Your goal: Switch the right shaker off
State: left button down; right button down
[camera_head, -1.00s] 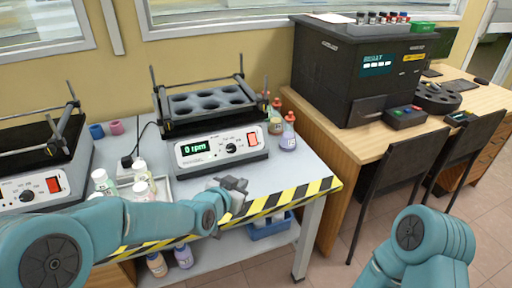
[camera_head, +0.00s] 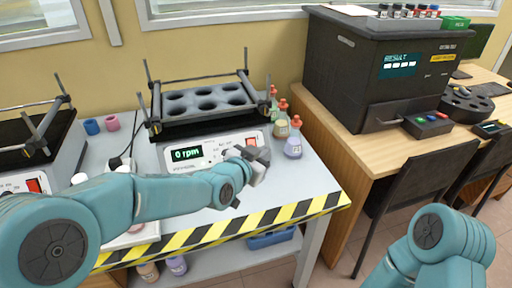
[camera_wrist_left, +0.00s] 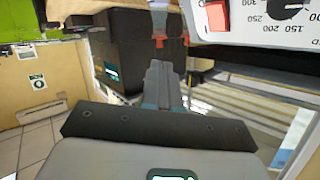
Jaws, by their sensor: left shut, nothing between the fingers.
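The right shaker (camera_head: 176,153) stands on the bench with an empty black holed tray on top. Its green display (camera_head: 187,154) reads 0 rpm. In the left wrist view the closed fingers (camera_wrist_left: 160,70) point toward the top, left of the shaker panel. The red switch (camera_wrist_left: 217,15) shows there beside the dial (camera_wrist_left: 285,8), apart from the fingers. My right arm shows at lower right, its gripper out of view.
Bottles with red caps (camera_head: 293,142) stand close right of the shaker. A second shaker (camera_head: 60,150) stands at left. Pink and blue cups (camera_head: 112,122) sit between them. A black analyser (camera_head: 350,90) is on the wooden desk (camera_head: 330,135). Striped tape (camera_head: 285,214) marks the bench edge.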

pick_arm(q)
jog(key=shift+a+f, duration=0.1)
jog(key=w+a+f, duration=0.2)
jog(key=w+f, duration=0.3)
jog(key=w, duration=0.1)
jog(key=shift+w+p, duration=0.35)
jog(key=shift+p, duration=0.1)
jog(key=shift+a, duration=0.1)
dwell(1.9)
jog(key=shift+w+a+f, duration=0.1)
jog(key=shift+w+f, duration=0.15)
jog(key=shift+w, duration=0.15)
jog(key=shift+w+a+f, duration=0.1)
jog(key=shift+w+f, duration=0.1)
dwell(0.7)
